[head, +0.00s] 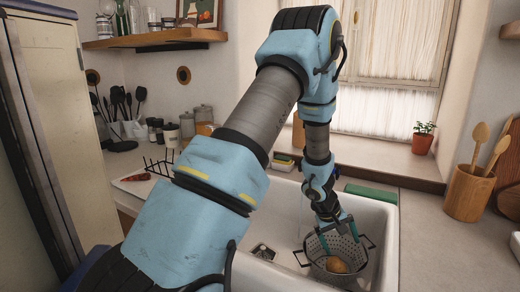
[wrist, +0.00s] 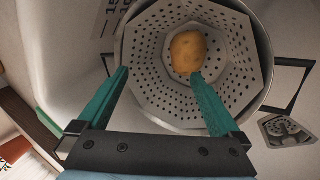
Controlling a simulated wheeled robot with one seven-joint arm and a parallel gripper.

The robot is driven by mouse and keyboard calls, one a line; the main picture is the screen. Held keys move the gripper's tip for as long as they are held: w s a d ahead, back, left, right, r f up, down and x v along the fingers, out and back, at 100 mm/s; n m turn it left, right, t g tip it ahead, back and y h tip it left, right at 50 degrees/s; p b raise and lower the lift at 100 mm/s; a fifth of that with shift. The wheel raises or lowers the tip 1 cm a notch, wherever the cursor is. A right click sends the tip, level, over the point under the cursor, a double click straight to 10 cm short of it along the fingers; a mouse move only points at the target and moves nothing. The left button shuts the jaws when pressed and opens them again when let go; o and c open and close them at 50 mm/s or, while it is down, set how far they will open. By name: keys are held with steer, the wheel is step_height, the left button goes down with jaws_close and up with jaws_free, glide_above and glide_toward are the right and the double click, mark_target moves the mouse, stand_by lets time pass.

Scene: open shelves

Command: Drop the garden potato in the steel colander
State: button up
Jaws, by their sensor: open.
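The steel colander (head: 350,275) stands in the white sink, with perforated walls and side handles. The garden potato (head: 338,265) is brown and lies inside the colander, on its bottom. In the wrist view the potato (wrist: 187,52) shows near the middle of the perforated colander (wrist: 150,88). My gripper (head: 338,236) is above the colander, its fingers reaching over the bowl. In the wrist view my gripper (wrist: 158,75) has its two green fingers spread wide with nothing held between them. The potato is beyond the fingertips, close to the right one in the picture.
The sink (head: 385,235) surrounds the colander, with a drain (head: 263,252) to its left. A green block (head: 371,193) lies on the back rim. A wooden utensil pot (head: 468,195) stands on the right counter. A potted plant (head: 422,140) is on the sill.

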steer(key=p+v, duration=0.3)
steer(key=v, duration=0.7)
steer(key=shift+r+p, duration=0.3)
steer(key=shift+r, duration=0.1)
steer(key=shift+s+a, duration=0.1)
